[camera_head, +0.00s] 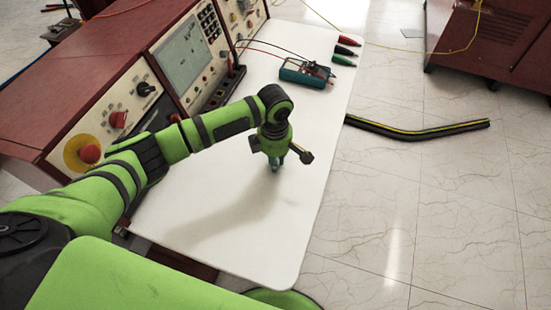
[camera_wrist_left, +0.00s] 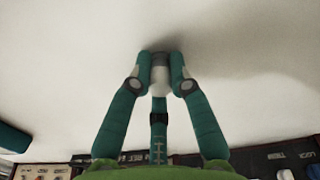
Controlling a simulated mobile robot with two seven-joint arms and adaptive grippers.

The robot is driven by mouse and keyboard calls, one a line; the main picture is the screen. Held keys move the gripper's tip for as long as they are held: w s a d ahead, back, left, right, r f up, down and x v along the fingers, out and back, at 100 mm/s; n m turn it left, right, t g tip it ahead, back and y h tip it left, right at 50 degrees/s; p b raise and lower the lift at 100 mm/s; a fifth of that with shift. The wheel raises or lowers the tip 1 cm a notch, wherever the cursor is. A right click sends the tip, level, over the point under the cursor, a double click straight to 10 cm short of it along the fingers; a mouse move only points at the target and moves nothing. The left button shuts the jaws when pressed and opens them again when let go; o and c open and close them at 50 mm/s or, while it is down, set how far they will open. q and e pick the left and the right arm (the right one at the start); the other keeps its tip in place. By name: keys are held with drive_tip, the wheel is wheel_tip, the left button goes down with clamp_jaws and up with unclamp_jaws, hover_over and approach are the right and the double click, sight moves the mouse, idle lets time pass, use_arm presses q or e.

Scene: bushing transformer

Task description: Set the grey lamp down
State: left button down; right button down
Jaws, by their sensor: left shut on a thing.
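The grey lamp (camera_wrist_left: 160,78) shows in the left wrist view as a small piece, grey at its far end and whitish at its near end. It is between the fingertips of my left gripper (camera_wrist_left: 160,72), whose teal fingers are shut on it. In the head view, my left gripper (camera_head: 276,164) points down at the white tabletop (camera_head: 250,230), near the middle of its width. The lamp cannot be made out there. Whether the lamp touches the tabletop, I cannot tell. My right gripper is not in view.
A red instrument console (camera_head: 120,100) lines the tabletop's left side. A teal multimeter (camera_head: 306,72) and red, black and green clips (camera_head: 346,46) lie at the far end. The tabletop around my left gripper is clear. A black-and-yellow cable (camera_head: 420,132) lies on the floor.

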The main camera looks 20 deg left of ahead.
use_arm(q)
drive_tip(key=c, duration=1.2)
unclamp_jaws()
drive_tip(key=shift+f, duration=0.1)
drive_tip(key=shift+o, duration=0.2)
wheel_tip(320, 180, up, 12)
